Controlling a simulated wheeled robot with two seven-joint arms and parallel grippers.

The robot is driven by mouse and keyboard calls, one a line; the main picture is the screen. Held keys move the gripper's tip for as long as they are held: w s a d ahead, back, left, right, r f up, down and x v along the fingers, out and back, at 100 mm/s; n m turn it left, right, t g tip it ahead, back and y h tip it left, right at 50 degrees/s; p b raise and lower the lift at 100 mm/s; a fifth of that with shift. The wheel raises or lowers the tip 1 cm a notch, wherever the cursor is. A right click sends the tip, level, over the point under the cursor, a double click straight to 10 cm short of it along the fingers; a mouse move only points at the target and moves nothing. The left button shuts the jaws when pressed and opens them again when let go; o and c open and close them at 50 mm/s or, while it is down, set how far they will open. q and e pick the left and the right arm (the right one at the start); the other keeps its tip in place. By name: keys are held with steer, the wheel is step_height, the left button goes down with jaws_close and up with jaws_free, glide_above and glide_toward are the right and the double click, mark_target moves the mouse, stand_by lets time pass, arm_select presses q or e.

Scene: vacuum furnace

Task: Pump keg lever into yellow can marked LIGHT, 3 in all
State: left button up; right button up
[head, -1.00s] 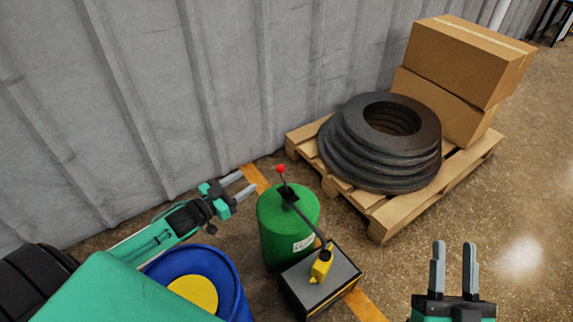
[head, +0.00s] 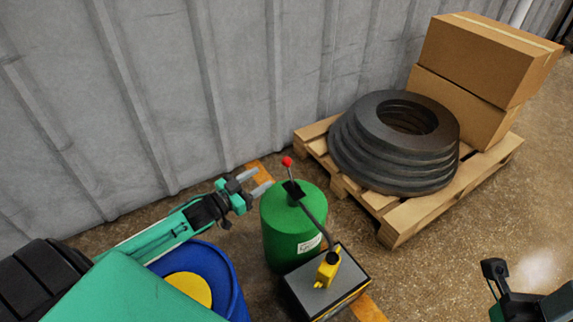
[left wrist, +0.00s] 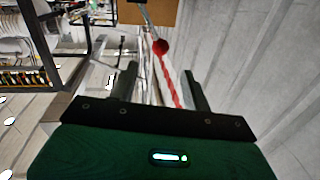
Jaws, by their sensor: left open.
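The green keg (head: 290,232) stands upright on the floor with a white label on its front. Its thin lever rises from the top and ends in a red ball (head: 287,161). A dark spout runs down from the keg top to the small yellow can (head: 328,270) on a grey-topped box. The can's marking is not readable. My left gripper (head: 257,181) is open and empty, just left of the lever. In the left wrist view the red ball (left wrist: 160,46) shows ahead, between the open fingers. My right gripper (head: 497,270) is partly visible at the lower right.
A blue barrel (head: 232,282) with a yellow top stands left of the box (head: 310,292). A pallet (head: 402,224) with stacked dark rings (head: 350,160) and cardboard boxes (head: 485,58) is behind right. The grey wall (head: 130,90) is close behind the keg.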

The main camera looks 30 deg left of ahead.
mark_target(283, 164)
arm_select(q)
steer(key=b+x, duration=0.3)
steer(key=x, duration=0.8)
steer(key=shift+w+d+b, duration=0.1)
steer(key=shift+w+b, duration=0.05)
steer(key=shift+b, duration=0.15)
jaws_close()
